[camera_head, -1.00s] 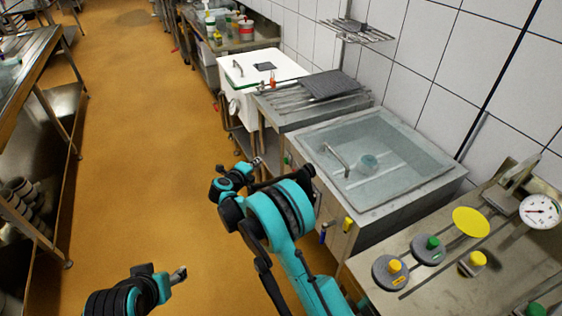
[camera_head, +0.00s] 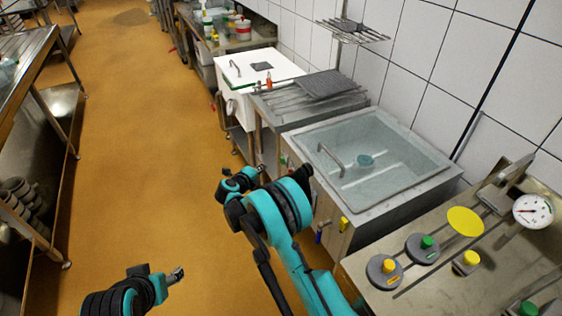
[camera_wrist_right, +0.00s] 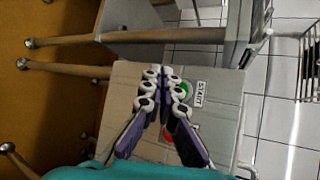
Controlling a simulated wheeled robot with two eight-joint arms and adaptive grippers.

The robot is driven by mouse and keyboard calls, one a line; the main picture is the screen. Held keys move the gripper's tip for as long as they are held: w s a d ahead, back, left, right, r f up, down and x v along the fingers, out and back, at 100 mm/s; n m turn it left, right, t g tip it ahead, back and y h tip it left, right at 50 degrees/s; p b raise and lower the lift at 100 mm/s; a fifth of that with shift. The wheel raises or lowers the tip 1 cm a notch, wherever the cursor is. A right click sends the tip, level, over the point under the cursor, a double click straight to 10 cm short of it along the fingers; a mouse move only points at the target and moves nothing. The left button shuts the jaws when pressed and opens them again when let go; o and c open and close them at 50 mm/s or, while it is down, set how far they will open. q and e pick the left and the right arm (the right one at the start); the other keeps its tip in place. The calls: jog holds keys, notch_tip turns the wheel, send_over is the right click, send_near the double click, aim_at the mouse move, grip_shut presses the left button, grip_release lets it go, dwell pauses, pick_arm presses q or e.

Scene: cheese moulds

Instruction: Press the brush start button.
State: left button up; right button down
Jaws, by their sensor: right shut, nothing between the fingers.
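A green button (camera_wrist_right: 187,89) with a START label (camera_wrist_right: 200,94) is on the grey front panel (camera_wrist_right: 220,115) in the right wrist view. A red button (camera_wrist_right: 167,132) is below it, partly hidden by a finger. My right gripper (camera_wrist_right: 163,80) is shut and empty. Its fingertips overlap the green button's left edge in that view; I cannot tell whether they touch it. In the head view my right gripper (camera_head: 259,169) is left of the sink unit's front. My left gripper (camera_head: 177,274) is low at the left over the floor; its jaws are too small to read.
The water-filled sink (camera_head: 405,185) stands right of my right arm. A counter with coloured knobs (camera_head: 388,266) and a dial gauge (camera_head: 533,210) is at the lower right. A white vat (camera_head: 240,72) stands farther back. The orange floor (camera_head: 140,160) at left is clear.

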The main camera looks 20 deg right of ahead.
aim_at(283, 161)
jog(key=shift+w+d, duration=0.25)
jog(key=shift+d, duration=0.95)
jog(key=shift+w+d, duration=0.25)
jog(key=shift+d, duration=0.95)
jog(key=shift+d, duration=0.15)
jog(key=shift+d+b, duration=0.3)
jog(key=shift+w+d, duration=0.2)
jog(key=shift+d, duration=0.3)
jog(key=shift+a, duration=0.1)
dwell(0.4)
jog(key=shift+s+a+b, duration=0.2)
jog(key=shift+a+b, duration=0.15)
jog(key=shift+a, duration=0.45)
